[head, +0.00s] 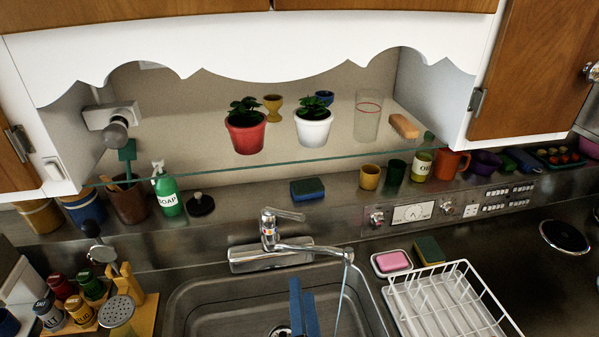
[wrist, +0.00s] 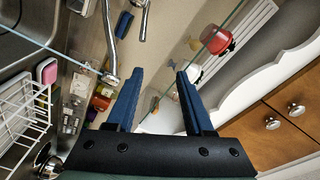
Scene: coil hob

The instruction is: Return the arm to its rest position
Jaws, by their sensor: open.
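My gripper (head: 302,288) shows in the head view as two dark blue fingers rising from the bottom edge, in front of the sink basin. In the wrist view, my gripper (wrist: 158,72) has its two blue fingers well apart, with nothing held between them. The metal tap (head: 268,232) stands behind the fingers in the head view, and its spout reaches right. The rest of my arm is out of the head view.
The sink (head: 205,300) lies below, with a white dish rack (head: 478,290) at its right. A glass shelf (head: 330,155) above holds a red pot (head: 245,137) and a white pot (head: 313,132). Spice jars (head: 62,285) stand left.

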